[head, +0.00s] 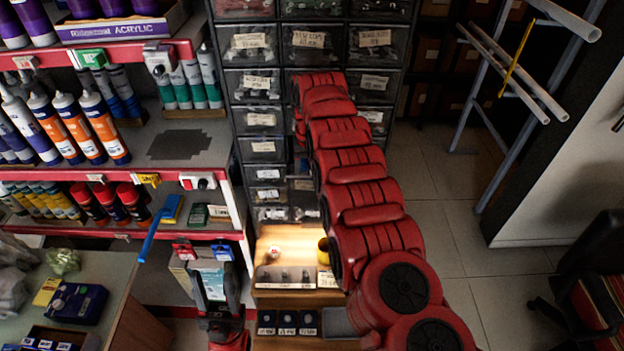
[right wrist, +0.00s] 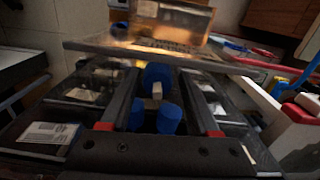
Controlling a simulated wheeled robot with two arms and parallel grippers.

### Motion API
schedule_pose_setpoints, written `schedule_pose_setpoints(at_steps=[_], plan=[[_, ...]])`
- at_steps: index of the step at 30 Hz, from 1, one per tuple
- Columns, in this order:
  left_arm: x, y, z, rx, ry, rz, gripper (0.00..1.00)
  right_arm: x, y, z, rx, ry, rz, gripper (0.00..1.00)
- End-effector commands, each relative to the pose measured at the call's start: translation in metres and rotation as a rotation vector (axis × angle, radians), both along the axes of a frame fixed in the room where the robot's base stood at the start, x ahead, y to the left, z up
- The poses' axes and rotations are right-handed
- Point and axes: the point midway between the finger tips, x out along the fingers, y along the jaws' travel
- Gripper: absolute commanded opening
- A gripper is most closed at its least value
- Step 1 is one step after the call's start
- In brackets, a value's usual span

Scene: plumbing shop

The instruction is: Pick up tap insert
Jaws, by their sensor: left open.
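In the right wrist view several blue round pieces (right wrist: 168,118) with a small pale block (right wrist: 156,91) among them show between the two dark fingers of my right gripper (right wrist: 158,78). I cannot tell which of these is the tap insert, or whether the fingers touch any. The fingers stand well apart. In the head view my red right arm reaches up to the drawer cabinet (head: 262,118) and its gripper is hidden behind it. My left gripper (head: 212,278) is open, low in front of the left shelves, beside the wooden counter.
Labelled clear drawers surround my right gripper. A lit wooden counter (head: 285,240) with a small bin row (head: 285,277) and a yellow cup (head: 323,250) lies below. Shelves of tubes (head: 105,128) stand left. Tiled floor (head: 440,235) is open right, before a pipe rack (head: 500,95).

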Motion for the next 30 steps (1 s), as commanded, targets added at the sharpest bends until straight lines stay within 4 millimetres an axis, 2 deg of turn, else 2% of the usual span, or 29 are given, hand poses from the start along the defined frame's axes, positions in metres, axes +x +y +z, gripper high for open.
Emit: schedule_pose_setpoints(at_steps=[1, 9, 10, 18, 23, 30], plan=[[0.0, 0.0, 0.0, 0.0, 0.0, 0.0, 0.5, 0.0, 0.0, 0.0, 0.0, 0.0, -0.001, 0.51], [0.0, 0.0, 0.0, 0.0, 0.0, 0.0, 0.5, 0.0, 0.0, 0.0, 0.0, 0.0, -0.001, 0.02], [0.0, 0.0, 0.0, 0.0, 0.0, 0.0, 0.5, 0.0, 0.0, 0.0, 0.0, 0.0, -0.001, 0.0], [0.0, 0.0, 0.0, 0.0, 0.0, 0.0, 0.5, 0.0, -0.001, 0.0, 0.0, -0.001, -0.001, 0.0], [0.0, 0.0, -0.007, 0.0, 0.0, 0.0, 0.5, 0.002, -0.003, 0.003, 0.001, -0.003, -0.002, 0.0], [0.0, 0.0, -0.011, 0.0, 0.0, 0.0, 0.5, 0.002, -0.008, 0.037, 0.001, -0.004, -0.003, 0.0]])
